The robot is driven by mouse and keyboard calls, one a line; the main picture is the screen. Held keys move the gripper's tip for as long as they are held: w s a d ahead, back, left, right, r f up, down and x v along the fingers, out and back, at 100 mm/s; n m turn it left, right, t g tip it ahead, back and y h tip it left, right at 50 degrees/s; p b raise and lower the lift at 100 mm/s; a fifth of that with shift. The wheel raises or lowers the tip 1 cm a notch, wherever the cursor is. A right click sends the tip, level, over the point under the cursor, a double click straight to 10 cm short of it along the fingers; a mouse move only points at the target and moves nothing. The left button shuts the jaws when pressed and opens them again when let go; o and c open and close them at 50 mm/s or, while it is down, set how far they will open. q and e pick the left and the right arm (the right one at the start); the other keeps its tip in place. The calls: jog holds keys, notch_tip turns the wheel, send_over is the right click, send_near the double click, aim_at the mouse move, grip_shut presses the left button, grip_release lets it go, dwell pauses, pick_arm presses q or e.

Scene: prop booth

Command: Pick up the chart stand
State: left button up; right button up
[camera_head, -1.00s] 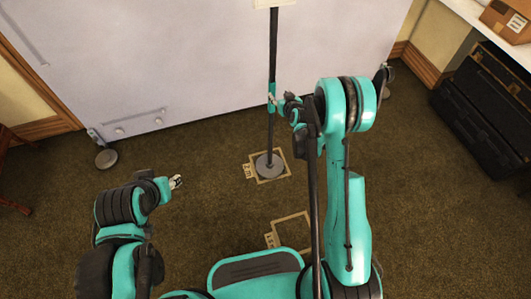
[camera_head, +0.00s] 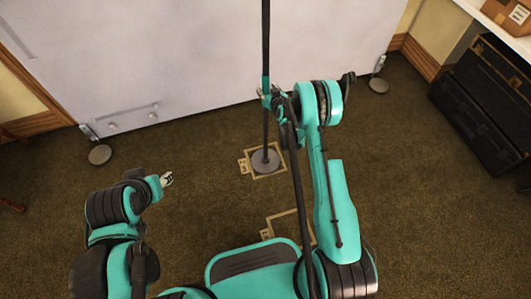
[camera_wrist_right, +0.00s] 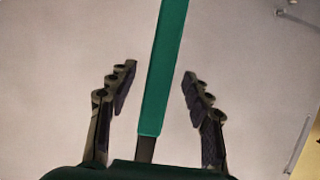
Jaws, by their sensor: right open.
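The chart stand is a thin dark upright pole (camera_head: 266,40) with a teal sleeve partway up and a round grey base (camera_head: 265,161) on the carpet, inside a taped square. Its top is out of frame. My right gripper (camera_head: 270,96) is at the teal sleeve in the head view. In the right wrist view, its open fingers (camera_wrist_right: 158,75) stand on either side of the teal sleeve (camera_wrist_right: 163,65), with a gap visible on both sides. My left gripper (camera_head: 167,180) is low at the left, away from the stand, too small to read its jaws.
A pale wheeled board (camera_head: 160,60) stands behind the stand, with casters at its lower corners. A second taped square (camera_head: 290,222) lies nearer me. A black case (camera_head: 482,110) and a cardboard box (camera_head: 507,15) are at the right. Carpet between is clear.

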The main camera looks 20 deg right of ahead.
jog(key=shift+b+x, duration=0.3)
jog(key=shift+x, duration=1.05)
grip_shut()
jog(key=shift+r, duration=0.15)
